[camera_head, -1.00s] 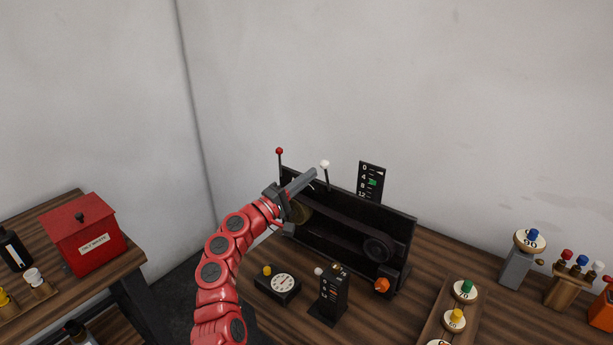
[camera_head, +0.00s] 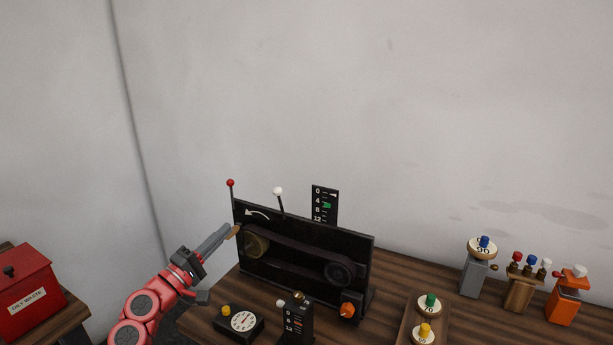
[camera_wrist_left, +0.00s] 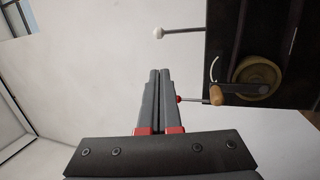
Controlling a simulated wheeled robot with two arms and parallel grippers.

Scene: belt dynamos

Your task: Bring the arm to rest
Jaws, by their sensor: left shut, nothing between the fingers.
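My left arm comes in from the lower left in the head view. Its red links end in a grey gripper (camera_head: 214,240) beside the left end of the black belt machine (camera_head: 300,238). In the left wrist view the two grey fingers (camera_wrist_left: 160,76) lie together with nothing between them. The machine's brass pulley with its wooden crank handle (camera_wrist_left: 217,94) shows to the right of the fingers there. The red-knobbed lever (camera_wrist_left: 180,99) appears close beside the fingers, and whether they touch is unclear. My right gripper is in neither view.
The white-knobbed lever (camera_head: 278,191) and a scale plate (camera_head: 324,204) rise from the machine. A dial gauge (camera_head: 242,321) and a small black scale block (camera_head: 298,320) stand in front. A red oily-waste box (camera_head: 25,290) stands on the left table. Weights and posts stand right.

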